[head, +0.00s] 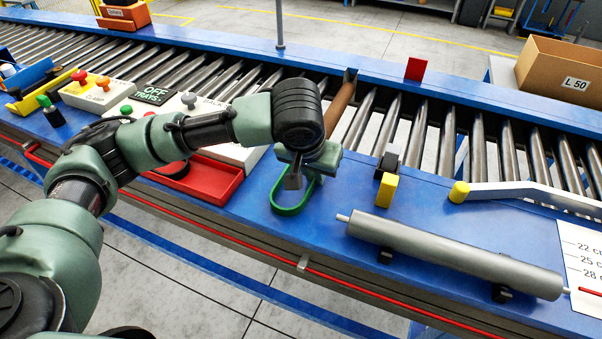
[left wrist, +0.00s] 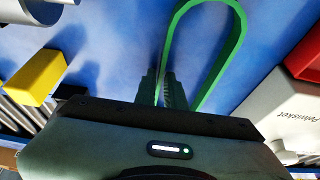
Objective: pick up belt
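The belt (head: 290,211) is a thin green loop at the blue bench's front part, below my left gripper (head: 294,182) in the head view. In the left wrist view the belt (left wrist: 237,45) stretches away from the fingers as a long loop. One strand of it runs between the two dark fingertips of my left gripper (left wrist: 165,88), which are close together on it. The other strand passes outside the fingers, to the right. My right gripper is in neither view.
A red tray (head: 222,189) stands left of the belt. A yellow-ended block (head: 386,190) and a grey roller (head: 455,255) on black supports lie to the right. The roller conveyor (head: 445,140) runs behind. Control boxes (head: 95,92) stand at left.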

